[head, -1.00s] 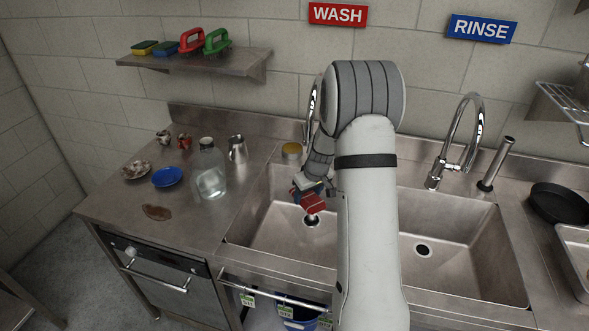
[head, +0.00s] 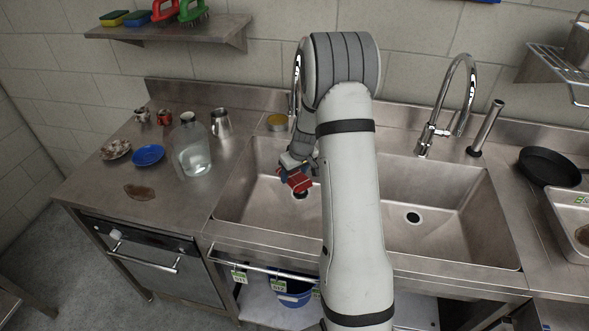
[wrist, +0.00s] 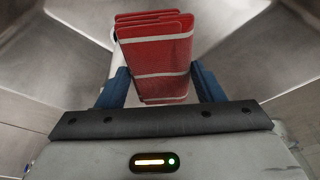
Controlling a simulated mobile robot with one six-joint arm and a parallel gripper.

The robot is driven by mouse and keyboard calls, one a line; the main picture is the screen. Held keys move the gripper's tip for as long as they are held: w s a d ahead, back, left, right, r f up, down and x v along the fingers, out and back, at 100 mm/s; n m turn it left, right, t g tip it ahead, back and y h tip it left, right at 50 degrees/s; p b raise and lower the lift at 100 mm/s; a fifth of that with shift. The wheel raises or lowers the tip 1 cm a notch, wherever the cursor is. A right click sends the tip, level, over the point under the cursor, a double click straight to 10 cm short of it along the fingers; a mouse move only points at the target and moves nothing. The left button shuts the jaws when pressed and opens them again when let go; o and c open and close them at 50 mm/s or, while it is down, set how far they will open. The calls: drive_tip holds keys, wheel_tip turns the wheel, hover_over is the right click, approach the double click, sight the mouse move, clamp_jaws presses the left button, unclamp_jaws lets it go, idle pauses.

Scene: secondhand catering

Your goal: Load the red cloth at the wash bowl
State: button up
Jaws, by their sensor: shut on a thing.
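The red cloth (wrist: 160,60), folded with white stripes, is between the two blue fingers of my gripper (wrist: 160,88) in the wrist view. In the head view my gripper (head: 297,172) is shut on the red cloth (head: 298,182), held over the left sink basin (head: 252,190). My arm hides the right part of that basin. No separate wash bowl can be made out. A blue bucket (head: 293,291) stands below the sink, partly hidden by a rail with tags.
A clear jug (head: 192,150), a metal pitcher (head: 221,124), a blue plate (head: 148,155) and cups stand on the left counter beside a brown spill (head: 139,192). Taps rise behind both basins. A black pan (head: 550,167) lies at the right. The right basin (head: 440,215) looks empty.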

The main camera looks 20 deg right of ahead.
wheel_tip(320, 180, down, 14)
drive_tip(key=b, duration=1.3)
drive_tip(key=shift+r, duration=0.2)
wheel_tip(320, 180, up, 17)
drive_tip(key=p, duration=0.9)
hover_over(295, 175)
drive_tip(key=shift+s+r, duration=0.1)
drive_tip(key=shift+r, duration=0.05)
idle(0.5)
idle(1.9)
drive_tip(key=shift+r+p, duration=0.85)
drive_tip(key=shift+r, duration=1.2)
drive_tip(key=shift+f, duration=0.1)
